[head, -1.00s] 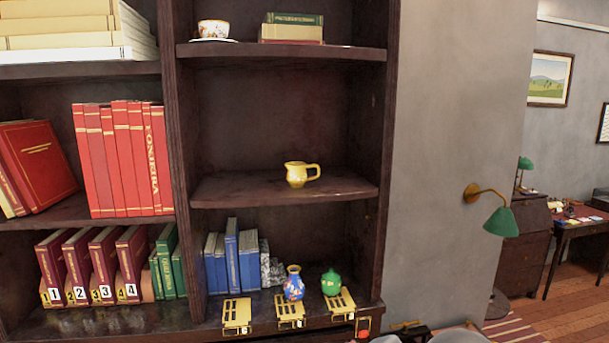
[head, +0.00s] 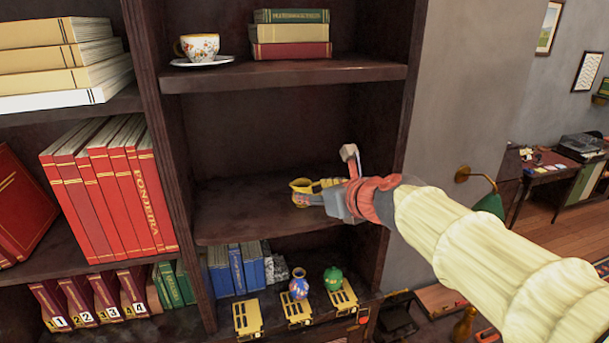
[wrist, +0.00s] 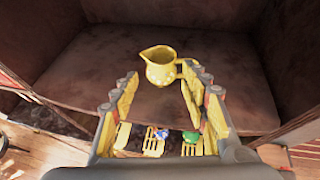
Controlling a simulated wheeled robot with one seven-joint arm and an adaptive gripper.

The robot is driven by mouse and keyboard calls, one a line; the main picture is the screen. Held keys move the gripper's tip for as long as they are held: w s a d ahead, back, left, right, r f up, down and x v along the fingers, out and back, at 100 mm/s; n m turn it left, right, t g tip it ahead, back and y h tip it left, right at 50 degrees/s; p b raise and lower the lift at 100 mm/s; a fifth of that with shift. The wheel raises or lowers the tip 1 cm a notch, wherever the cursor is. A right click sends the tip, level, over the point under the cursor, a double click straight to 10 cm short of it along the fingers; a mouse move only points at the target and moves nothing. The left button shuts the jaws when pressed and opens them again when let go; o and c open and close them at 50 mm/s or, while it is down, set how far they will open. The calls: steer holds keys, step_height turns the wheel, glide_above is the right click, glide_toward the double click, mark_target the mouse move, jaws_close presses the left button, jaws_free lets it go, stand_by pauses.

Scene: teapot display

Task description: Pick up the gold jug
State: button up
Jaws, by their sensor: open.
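The gold jug (head: 302,186) stands upright on the middle shelf (head: 235,212) of the dark bookcase. In the head view it is partly hidden behind my gripper (head: 325,182), which reaches in from the right at the jug's height. In the wrist view the jug (wrist: 161,68) shows whole, with its spout to the left and its handle to the right. My gripper (wrist: 158,90) is open there, its two fingers apart and pointing at the jug. The jug lies just beyond the fingertips, and nothing is held.
A cup on a saucer (head: 200,50) and stacked books (head: 290,35) stand on the shelf above. A blue vase (head: 299,284) and a green jar (head: 333,279) stand below. The bookcase's uprights flank the shelf, which is otherwise bare.

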mark_target(308, 192)
steer(key=x, duration=0.8)
steer(key=shift+d+f, duration=0.2)
steer(key=shift+s+r, duration=0.1)
steer(key=shift+c, duration=1.3)
steer(key=c, duration=0.6)
